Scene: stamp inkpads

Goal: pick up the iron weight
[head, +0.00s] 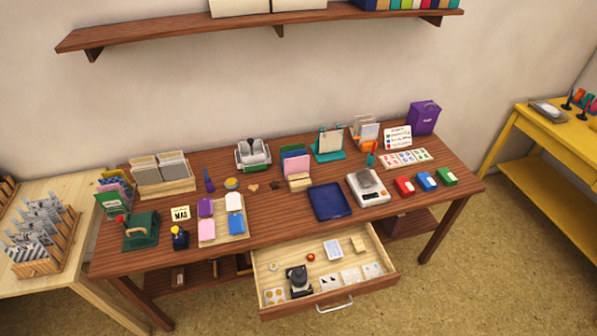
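A dark, blocky object with a rounded top, which looks like the iron weight (299,279), sits upright in the front left part of the open drawer (380,283). The drawer is pulled out from the front of the brown table (285,222). The weight's top and front show, and nothing covers it. Neither of my grippers is in view.
Small cards, a red item (310,257) and a wooden block (359,245) share the drawer. Above it on the table are a blue tray (328,202), a white scale (367,189) and a pad tray (222,238). Yellow (547,146) and pale tables flank it.

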